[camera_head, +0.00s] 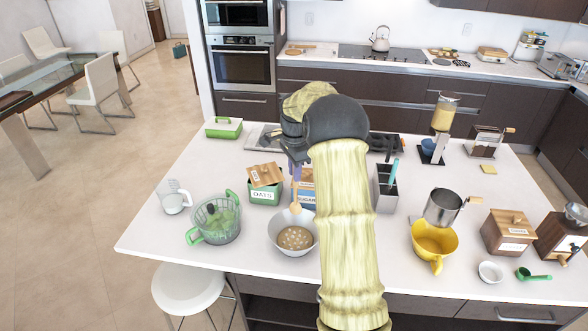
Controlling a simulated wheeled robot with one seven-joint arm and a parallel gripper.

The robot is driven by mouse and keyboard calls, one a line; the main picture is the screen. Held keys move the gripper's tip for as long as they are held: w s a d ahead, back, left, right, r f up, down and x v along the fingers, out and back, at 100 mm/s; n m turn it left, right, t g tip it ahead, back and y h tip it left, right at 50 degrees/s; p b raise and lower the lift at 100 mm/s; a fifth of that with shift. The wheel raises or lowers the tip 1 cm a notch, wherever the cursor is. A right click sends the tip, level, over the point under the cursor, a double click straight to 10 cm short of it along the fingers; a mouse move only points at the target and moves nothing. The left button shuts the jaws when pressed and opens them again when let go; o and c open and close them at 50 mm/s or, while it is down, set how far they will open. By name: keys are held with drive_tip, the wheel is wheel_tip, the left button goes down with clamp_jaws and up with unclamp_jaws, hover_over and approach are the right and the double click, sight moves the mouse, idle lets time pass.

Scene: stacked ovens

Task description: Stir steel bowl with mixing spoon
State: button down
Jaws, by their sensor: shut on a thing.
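The steel bowl (278,222) stands on the white island near its front edge, with a brown mixture (295,237) in it. The mixing spoon (296,192) is upright with its wooden lower end at or over the bowl's back rim; I cannot tell whether its tip touches the mixture. My gripper (295,166) is above and behind the bowl and shut on the spoon's upper part. My arm hides part of the island to the right of the bowl.
A green-handled salad spinner (216,222) stands close left of the bowl. An oats box (264,192) and a blue-labelled box (307,190) stand just behind it. A utensil holder (386,195) and a yellow bowl (433,240) are to the right. The island's front edge (200,267) is near.

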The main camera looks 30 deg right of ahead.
drive_tip(key=b, duration=0.5)
hover_over(295, 202)
drive_tip(key=shift+w+d+f, duration=0.1)
drive_tip(key=shift+w+f, duration=0.05)
drive_tip(key=shift+f, duration=1.35)
drive_tip(key=shift+w+f, duration=0.1)
drive_tip(key=shift+f, duration=1.4)
drive_tip(key=shift+f+b, duration=2.15)
drive_tip(key=shift+f, duration=2.4)
